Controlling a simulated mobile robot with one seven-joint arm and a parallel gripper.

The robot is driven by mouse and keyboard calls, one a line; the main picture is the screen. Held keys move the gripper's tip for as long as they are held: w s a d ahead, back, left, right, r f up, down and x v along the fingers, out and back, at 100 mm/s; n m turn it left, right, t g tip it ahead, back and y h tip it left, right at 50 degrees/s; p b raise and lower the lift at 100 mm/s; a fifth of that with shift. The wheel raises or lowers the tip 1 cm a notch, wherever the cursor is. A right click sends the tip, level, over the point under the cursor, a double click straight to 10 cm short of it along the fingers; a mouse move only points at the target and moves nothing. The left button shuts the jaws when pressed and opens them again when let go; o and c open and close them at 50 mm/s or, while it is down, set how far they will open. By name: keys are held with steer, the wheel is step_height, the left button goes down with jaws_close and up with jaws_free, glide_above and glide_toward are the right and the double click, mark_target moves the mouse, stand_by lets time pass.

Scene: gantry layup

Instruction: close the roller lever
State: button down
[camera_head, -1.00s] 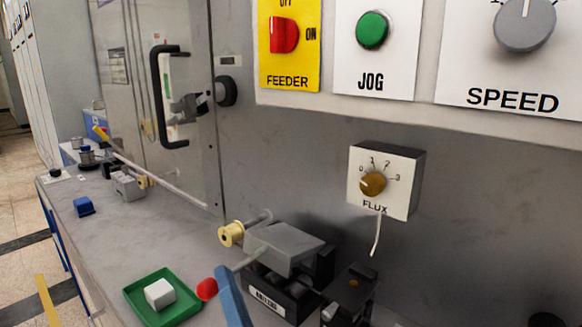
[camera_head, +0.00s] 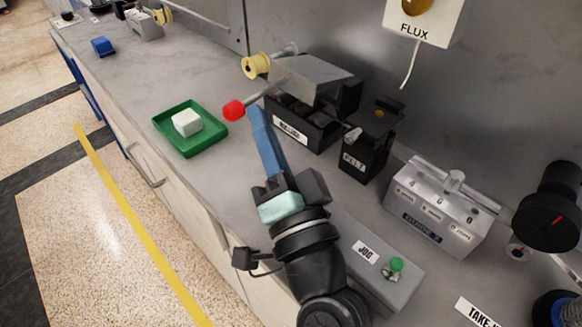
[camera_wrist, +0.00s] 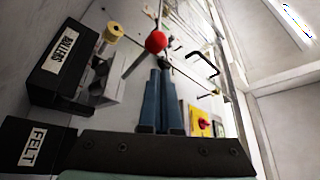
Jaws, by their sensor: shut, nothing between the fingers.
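The roller lever is a grey rod with a red knob (camera_head: 233,110), sticking out toward the front left from the roller unit. The unit is a black box (camera_head: 318,134) with a partly readable label, under a tilted grey cover (camera_head: 312,76); a dark gap shows between them. My gripper (camera_head: 255,111) is shut and empty, its blue fingers together, with the tips just right of the knob in the head view. In the wrist view the red knob (camera_wrist: 156,41) appears just beyond the fingertips (camera_wrist: 160,72). I cannot tell whether they touch.
A green tray (camera_head: 160,126) with a white block (camera_head: 186,122) lies left of the knob. A black FELT box (camera_head: 366,145), a grey counter box (camera_head: 432,215) and a JOG box (camera_head: 376,268) stand to the right. A yellow spool (camera_head: 256,66) is behind the knob.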

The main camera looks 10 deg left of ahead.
steer(key=s+d+b, duration=0.1)
steer(key=s+d, duration=0.4)
steer(key=s, duration=0.2)
steer(key=w+r+n+g+h+p, duration=0.25)
steer(key=r+n+g+p, duration=1.15)
steer(key=p, duration=2)
steer(key=w+a+f+n+t+p, duration=0.1)
steer(key=w+a+f, duration=0.2)
steer(key=a+f, duration=0.1)
steer(key=w+a+f+n+t+p, duration=0.1)
steer(key=w+a+f, duration=0.2)
steer(key=f, duration=0.4)
steer(key=shift+w+a+t, duration=0.3)
steer(key=shift+a+t, duration=0.1)
steer(key=shift+a, duration=0.1)
steer(key=shift+f, duration=0.15)
